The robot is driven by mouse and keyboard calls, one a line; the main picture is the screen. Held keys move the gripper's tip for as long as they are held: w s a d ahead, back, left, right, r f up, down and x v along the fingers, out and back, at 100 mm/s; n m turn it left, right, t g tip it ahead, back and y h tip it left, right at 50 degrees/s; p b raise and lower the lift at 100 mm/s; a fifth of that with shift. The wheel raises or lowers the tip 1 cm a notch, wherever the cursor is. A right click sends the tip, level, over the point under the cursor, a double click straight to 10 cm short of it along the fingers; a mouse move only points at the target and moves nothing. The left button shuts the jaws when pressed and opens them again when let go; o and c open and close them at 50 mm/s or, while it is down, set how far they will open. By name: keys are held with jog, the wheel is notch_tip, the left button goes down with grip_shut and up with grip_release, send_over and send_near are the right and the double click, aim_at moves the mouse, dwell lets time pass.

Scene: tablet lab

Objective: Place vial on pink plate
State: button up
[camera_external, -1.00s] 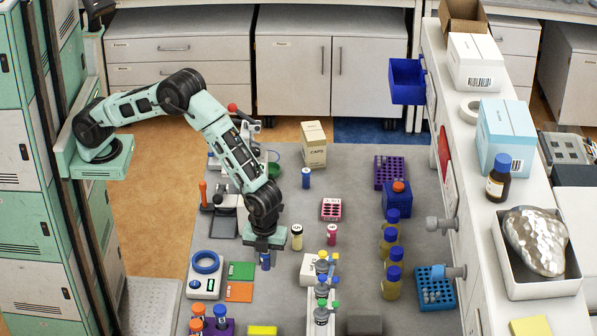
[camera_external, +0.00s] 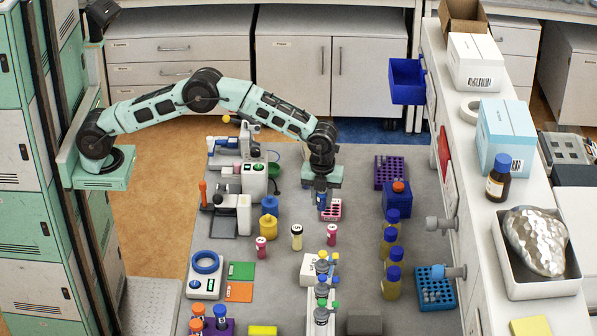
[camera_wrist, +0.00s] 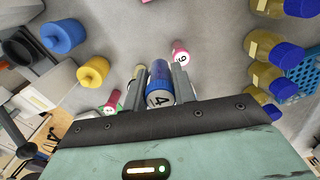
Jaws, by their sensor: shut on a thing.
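My gripper (camera_external: 321,196) is shut on a blue vial (camera_wrist: 160,85) marked 4, which sits between the two fingers in the wrist view. In the external view the gripper points down at the pink plate (camera_external: 334,212), a small rack with dark holes on the grey table. The vial's lower end and the fingers overlap the plate's left part in that view. I cannot tell the exact height of the vial above the plate or whether they touch. The plate cannot be made out in the wrist view.
A cream vial (camera_external: 296,236) and pink vials (camera_external: 331,233) stand in front of the plate. Yellow and blue containers (camera_external: 269,226) are to the left. A purple rack (camera_external: 389,166), a blue box (camera_external: 396,202) and several blue-capped bottles (camera_external: 391,250) are to the right.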

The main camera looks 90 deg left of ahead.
jog(key=w+a, duration=0.3)
jog(key=a, duration=0.8)
jog(key=p, duration=0.1)
send_over(332, 207)
notch_tip(332, 207, down, 5)
jog(key=shift+a+r, duration=0.1)
jog(key=shift+r, duration=0.05)
jog(key=shift+f+p, duration=0.7)
jog(key=shift+f, duration=1.5)
jog(key=shift+f, duration=0.2)
jog(key=o, duration=1)
jog(key=shift+r, duration=0.15)
